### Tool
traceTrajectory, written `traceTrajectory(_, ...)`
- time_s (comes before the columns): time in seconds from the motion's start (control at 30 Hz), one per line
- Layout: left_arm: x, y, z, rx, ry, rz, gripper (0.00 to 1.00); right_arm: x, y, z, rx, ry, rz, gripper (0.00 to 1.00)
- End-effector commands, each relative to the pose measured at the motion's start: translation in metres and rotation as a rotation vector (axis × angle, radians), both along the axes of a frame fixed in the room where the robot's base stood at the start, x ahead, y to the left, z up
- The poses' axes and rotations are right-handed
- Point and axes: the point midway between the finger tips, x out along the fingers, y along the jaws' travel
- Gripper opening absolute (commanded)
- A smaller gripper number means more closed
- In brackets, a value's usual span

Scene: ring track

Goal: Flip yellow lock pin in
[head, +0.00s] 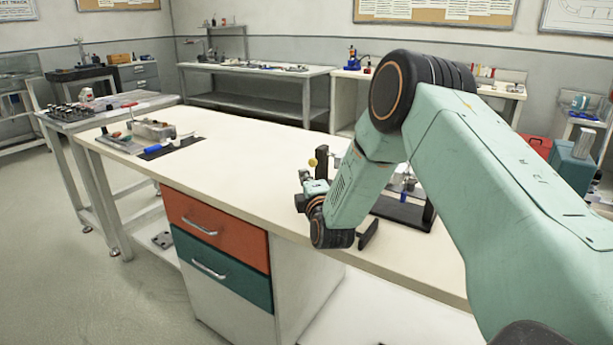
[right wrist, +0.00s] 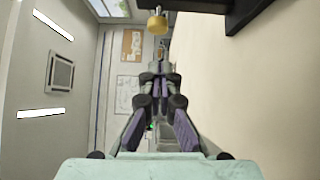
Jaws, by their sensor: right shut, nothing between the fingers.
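The yellow lock pin's round knob (right wrist: 157,24) shows near the top of the right wrist view, beyond my fingertips. A small yellow knob (head: 312,162) also shows just above my right wrist in the head view. My right gripper (right wrist: 159,76) has its fingers together and holds nothing. A gap shows between its tips and the knob in the right wrist view. In the head view my right arm hides most of the fixture (head: 405,210) at the bench edge. My left gripper is out of view.
A cream workbench (head: 240,165) runs across the head view, its middle clear. A metal block and tools (head: 153,130) lie at its far left end. Orange and teal drawers (head: 215,225) hang under the front edge. A dark bracket (right wrist: 245,12) stands right of the knob.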

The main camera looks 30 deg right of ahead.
Motion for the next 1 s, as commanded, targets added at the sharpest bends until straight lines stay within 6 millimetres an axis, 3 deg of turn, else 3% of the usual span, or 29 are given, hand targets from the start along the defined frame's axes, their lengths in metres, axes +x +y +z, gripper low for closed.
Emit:
traceTrajectory(0.5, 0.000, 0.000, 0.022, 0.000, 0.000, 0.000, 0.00, -0.079, 0.027, -0.001, 0.001, 0.004, 0.001, 0.00)
traceTrajectory(1.0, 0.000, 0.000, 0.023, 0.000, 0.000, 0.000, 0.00, -0.090, 0.032, -0.002, 0.001, 0.002, 0.001, 0.00)
